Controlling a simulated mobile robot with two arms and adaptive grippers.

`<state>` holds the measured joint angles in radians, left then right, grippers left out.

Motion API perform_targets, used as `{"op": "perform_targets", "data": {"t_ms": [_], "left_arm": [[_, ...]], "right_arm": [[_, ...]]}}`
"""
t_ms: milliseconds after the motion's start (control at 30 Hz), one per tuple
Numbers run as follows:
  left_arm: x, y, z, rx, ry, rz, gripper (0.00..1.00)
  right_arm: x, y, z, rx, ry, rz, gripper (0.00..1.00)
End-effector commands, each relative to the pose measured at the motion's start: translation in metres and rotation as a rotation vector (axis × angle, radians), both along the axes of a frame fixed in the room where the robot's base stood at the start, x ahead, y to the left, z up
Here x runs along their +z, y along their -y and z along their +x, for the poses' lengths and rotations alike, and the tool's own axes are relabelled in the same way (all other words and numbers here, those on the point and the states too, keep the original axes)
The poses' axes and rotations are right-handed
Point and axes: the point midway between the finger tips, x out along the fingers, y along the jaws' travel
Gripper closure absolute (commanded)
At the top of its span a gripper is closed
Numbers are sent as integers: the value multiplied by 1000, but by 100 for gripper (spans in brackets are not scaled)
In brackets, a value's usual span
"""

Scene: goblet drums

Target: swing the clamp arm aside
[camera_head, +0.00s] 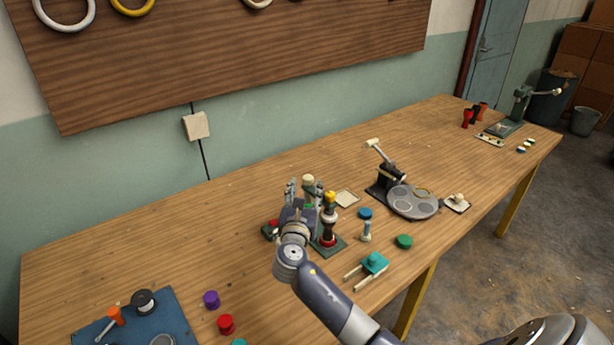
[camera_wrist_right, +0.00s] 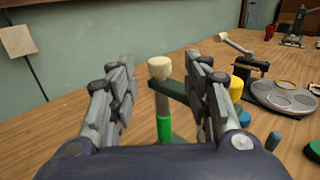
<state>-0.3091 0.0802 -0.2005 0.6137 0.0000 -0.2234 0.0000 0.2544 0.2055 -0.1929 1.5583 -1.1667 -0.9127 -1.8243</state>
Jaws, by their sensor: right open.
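A clamp stand has a green base (camera_head: 334,246) on the table. A dark goblet drum with a red ring (camera_head: 329,232) stands on it under a yellow cap (camera_head: 330,197). In the right wrist view the dark green clamp arm (camera_wrist_right: 172,88) runs right towards the yellow cap (camera_wrist_right: 238,86). Its cream knob (camera_wrist_right: 160,68) tops a post with a green sleeve (camera_wrist_right: 164,129). My right gripper (camera_head: 306,190) is open, its fingers on either side of the knob with visible gaps. It hides part of the stand in the head view. My left gripper is not in view.
A black lever press (camera_head: 383,188) with a grey round plate (camera_head: 412,203) stands to the right. A teal clamp-like piece (camera_head: 374,263), a green disc (camera_head: 404,241) and a blue disc (camera_head: 365,214) lie nearby. A blue mat (camera_head: 172,314) lies front left.

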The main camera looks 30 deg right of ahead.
Motion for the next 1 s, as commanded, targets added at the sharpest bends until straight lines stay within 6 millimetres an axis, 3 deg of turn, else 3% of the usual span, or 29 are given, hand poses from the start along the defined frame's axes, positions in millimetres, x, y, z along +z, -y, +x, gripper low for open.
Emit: {"op": "perform_targets", "data": {"t_ms": [133, 333, 533, 800, 867, 1000], "left_arm": [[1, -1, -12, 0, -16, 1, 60], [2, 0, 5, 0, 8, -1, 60], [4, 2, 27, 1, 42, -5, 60], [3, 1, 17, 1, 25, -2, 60], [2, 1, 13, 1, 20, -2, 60], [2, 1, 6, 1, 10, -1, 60]], "right_arm": [[1, 19, 22, -1, 0, -1, 55], [0, 36, 41, -1, 1, 1, 55], [0, 43, 49, 0, 1, 2, 55], [0, 43, 50, 0, 1, 2, 55], [0, 43, 50, 0, 1, 2, 66], [0, 43, 50, 0, 1, 2, 98]]}}
